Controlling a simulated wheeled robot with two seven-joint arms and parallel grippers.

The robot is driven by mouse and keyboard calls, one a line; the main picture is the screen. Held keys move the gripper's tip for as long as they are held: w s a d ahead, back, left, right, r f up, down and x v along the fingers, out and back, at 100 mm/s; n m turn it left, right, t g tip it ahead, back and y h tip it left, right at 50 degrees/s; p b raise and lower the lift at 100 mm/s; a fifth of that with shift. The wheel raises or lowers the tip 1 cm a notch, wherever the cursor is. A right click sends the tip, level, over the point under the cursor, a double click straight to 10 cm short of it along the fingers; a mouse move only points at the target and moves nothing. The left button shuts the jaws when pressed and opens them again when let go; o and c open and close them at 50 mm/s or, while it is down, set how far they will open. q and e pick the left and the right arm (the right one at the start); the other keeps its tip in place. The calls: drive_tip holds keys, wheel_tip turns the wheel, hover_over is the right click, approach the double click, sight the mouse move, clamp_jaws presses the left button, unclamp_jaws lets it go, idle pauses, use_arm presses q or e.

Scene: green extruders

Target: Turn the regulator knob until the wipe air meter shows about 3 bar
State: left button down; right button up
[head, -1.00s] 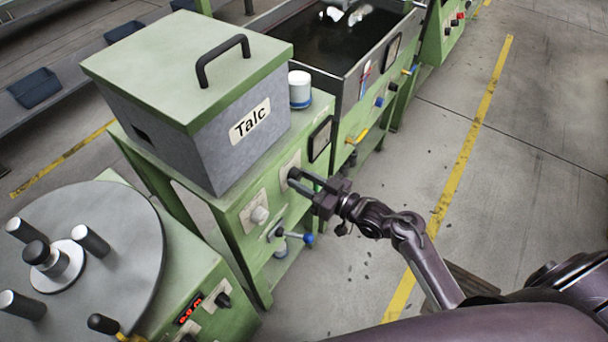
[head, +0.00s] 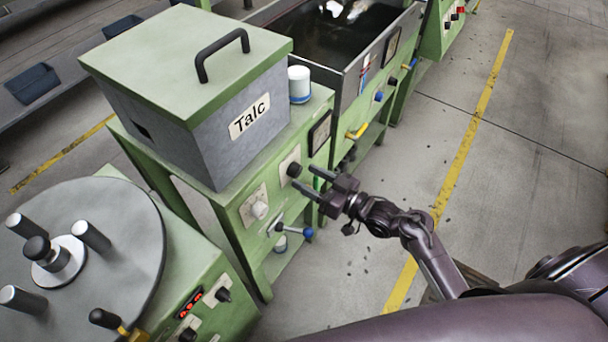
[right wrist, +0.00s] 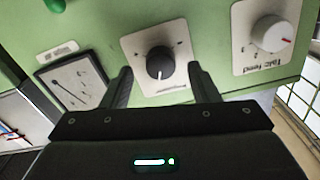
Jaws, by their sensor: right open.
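The regulator knob (head: 293,169) is a round black knob on a pale plate on the green machine's side. In the right wrist view the knob (right wrist: 159,61) shows between the two fingers, with a white mark on it. The wipe air meter (right wrist: 72,88) is a square dark-framed dial left of the knob there; its reading is too small to tell. In the head view the meter (head: 320,132) is seen edge-on. My right gripper (head: 304,176) is open and empty, its fingertips in front of the panel, apart from the knob. My left gripper is not in view.
A white talc feed knob (head: 260,209) sits beside the regulator. Below are a blue-tipped lever (head: 307,233) and, further along, a yellow handle (head: 357,132). A Talc box (head: 190,90) stands on top. The floor right of the machine is clear.

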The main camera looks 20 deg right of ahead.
drive_tip(key=v, duration=0.5)
drive_tip(key=shift+s+d, duration=0.2)
drive_tip(key=shift+s, duration=0.05)
drive_tip(key=shift+a, duration=0.1)
